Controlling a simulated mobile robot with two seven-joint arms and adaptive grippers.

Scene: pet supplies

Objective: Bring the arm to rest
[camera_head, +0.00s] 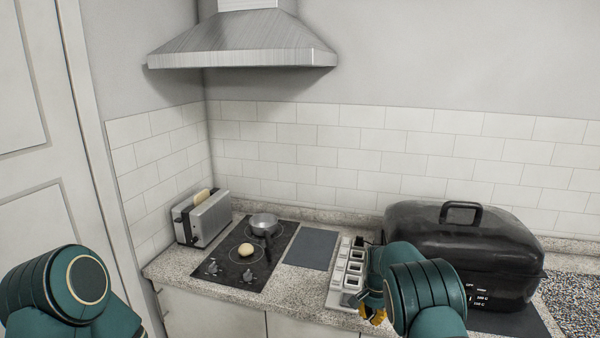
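My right arm (425,295) comes in from the bottom right, in front of the counter. My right gripper (373,316) hangs low at the counter's front edge, with small yellow parts showing below the arm. It is mostly hidden by my own arm, so its fingers do not show clearly. My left arm (65,290) shows only as a teal joint at the bottom left. My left gripper is out of the picture.
A toaster (206,220) with bread stands left of a black cooktop (222,262) bearing a small pan (263,222) and a round pale item (245,250). A dark mat (311,248), a white socketed block (349,272) and a black roaster (460,245) lie rightward. A hood (240,45) hangs above.

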